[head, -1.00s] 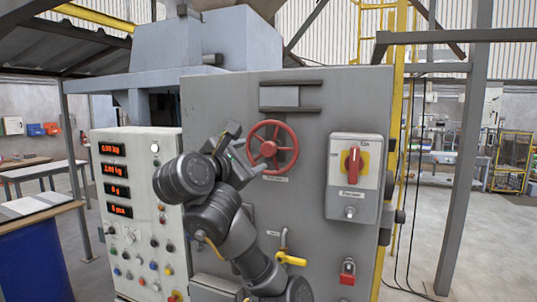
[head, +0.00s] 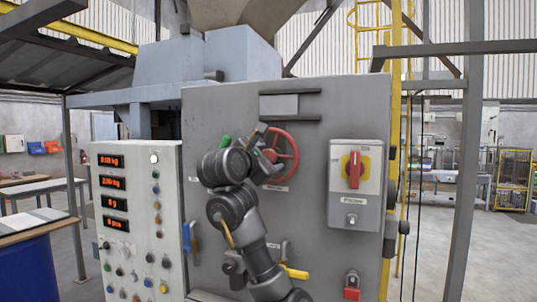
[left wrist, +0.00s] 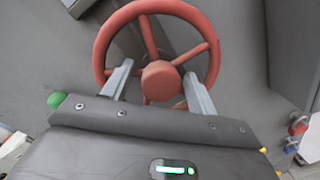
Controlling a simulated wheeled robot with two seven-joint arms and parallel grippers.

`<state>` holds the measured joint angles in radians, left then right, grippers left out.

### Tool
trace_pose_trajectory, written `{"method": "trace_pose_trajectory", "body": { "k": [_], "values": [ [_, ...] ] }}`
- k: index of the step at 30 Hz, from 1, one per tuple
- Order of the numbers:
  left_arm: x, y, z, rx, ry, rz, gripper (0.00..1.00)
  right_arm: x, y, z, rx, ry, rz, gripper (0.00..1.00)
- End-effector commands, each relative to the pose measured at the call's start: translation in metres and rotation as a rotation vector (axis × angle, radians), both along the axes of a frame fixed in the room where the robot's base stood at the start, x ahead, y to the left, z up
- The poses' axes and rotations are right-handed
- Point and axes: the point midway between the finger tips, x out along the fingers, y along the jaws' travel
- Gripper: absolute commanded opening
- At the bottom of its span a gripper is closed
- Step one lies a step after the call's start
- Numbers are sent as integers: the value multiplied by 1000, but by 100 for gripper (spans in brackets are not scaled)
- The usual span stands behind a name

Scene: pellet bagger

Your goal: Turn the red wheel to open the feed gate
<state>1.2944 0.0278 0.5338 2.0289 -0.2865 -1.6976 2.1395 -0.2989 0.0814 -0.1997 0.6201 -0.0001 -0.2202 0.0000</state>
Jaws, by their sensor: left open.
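The red wheel (head: 287,150) is mounted on the front of the grey cabinet, with a small label below it. My left gripper (head: 275,162) is at the wheel's lower left in the head view and covers part of it. In the left wrist view the red wheel (left wrist: 160,82) fills the upper middle, showing rim, spokes and round hub. The two open fingers of my left gripper (left wrist: 158,70) reach up on either side of the hub, inside the rim's outline. I cannot tell whether they touch it. The feed gate is not identifiable. My right gripper is out of view.
An isolator box (head: 355,185) with a red switch is right of the wheel. Below are a yellow handle (head: 295,273) and a red padlock (head: 352,285). A control panel (head: 138,225) with red displays stands left, beside a blue handle (head: 190,238). Open floor shows at right.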

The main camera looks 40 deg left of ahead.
Motion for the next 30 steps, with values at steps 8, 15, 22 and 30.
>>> {"method": "trace_pose_trajectory", "body": {
  "k": [8,15,22,30],
  "values": [
    [5,1,-1,0,-1,-1,58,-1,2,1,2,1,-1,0],
    [5,1,-1,0,-1,-1,39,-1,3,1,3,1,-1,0],
    [4,1,-1,0,1,-1,9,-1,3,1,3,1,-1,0],
    [7,-3,-1,9,6,-6,0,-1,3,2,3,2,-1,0]
  ]
}}
